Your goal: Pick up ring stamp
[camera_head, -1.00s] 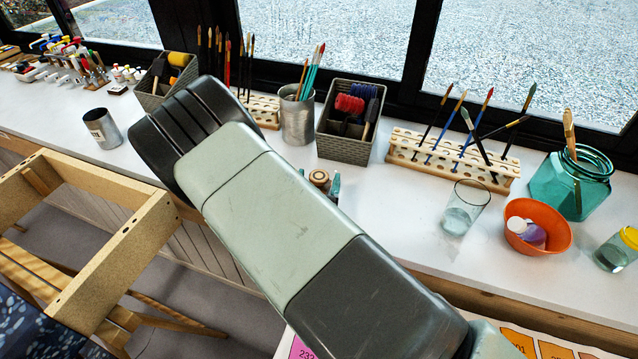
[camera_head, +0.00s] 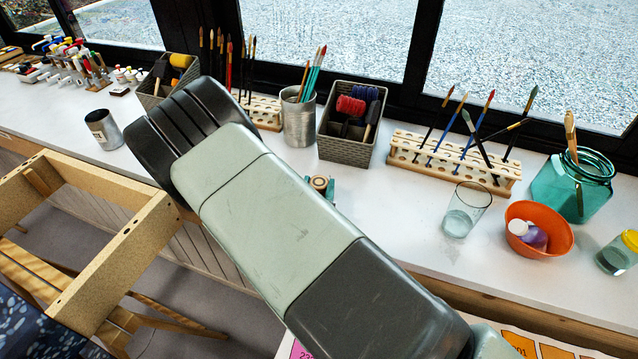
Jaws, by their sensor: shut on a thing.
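The ring stamp (camera_head: 319,183) shows as a small round wooden top on the white counter, just behind my arm's upper edge and in front of the grey basket of rollers. The teal fingertips of my gripper (camera_head: 321,186) sit close against it on both sides, shut on it. The lower part of the stamp and most of my gripper are hidden behind my arm. I cannot tell whether the stamp touches the counter.
A grey basket (camera_head: 345,150) and a metal brush cup (camera_head: 298,122) stand behind the stamp. To the right are a wooden brush rack (camera_head: 440,165), a glass (camera_head: 462,215), an orange bowl (camera_head: 550,248) and a teal jar (camera_head: 560,185). Bare counter lies right of the stamp.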

